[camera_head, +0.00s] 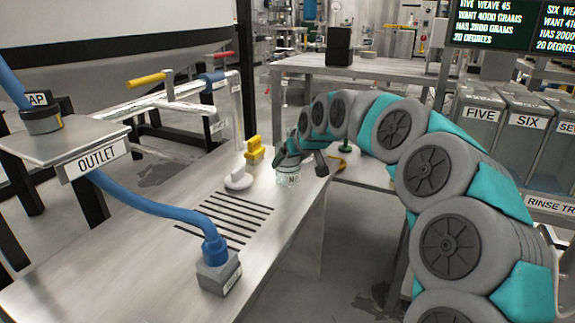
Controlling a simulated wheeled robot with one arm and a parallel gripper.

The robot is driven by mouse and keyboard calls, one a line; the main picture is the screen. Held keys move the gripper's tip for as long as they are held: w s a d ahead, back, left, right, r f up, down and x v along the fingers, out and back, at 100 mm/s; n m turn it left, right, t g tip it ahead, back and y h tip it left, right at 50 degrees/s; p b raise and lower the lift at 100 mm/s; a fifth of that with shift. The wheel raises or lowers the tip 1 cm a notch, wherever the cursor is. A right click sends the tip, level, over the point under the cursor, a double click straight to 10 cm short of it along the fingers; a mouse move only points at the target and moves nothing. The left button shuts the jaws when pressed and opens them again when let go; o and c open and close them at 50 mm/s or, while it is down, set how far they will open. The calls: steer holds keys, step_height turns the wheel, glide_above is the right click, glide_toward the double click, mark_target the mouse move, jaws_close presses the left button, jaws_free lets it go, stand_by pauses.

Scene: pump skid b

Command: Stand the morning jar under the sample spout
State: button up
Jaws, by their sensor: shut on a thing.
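My gripper (288,163) is at the far right part of the metal bench (140,245), shut on a clear glass jar (288,177). The jar looks upright, at or just above the bench top near its right edge; I cannot tell if it touches. Part of a dark letter shows on its label, but the full word is not readable. A pale pipe (238,112) bends down at the back of the bench, left of the jar; it may be the sample spout. Its lower end is hard to make out. The jar is apart from it.
A white round-based piece (238,180) and a yellow fitting (254,150) stand left of the jar. Dark slots (225,218) cross the bench. A blue hose (150,212) runs to a grey block (218,272). Yellow (147,79) and red (220,55) handles sit on the pipework.

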steer(key=c, duration=0.6)
steer(key=shift+r+p, duration=0.55)
steer(key=shift+r, duration=0.3)
steer(key=shift+r+p, duration=0.9)
steer(key=shift+r, duration=0.75)
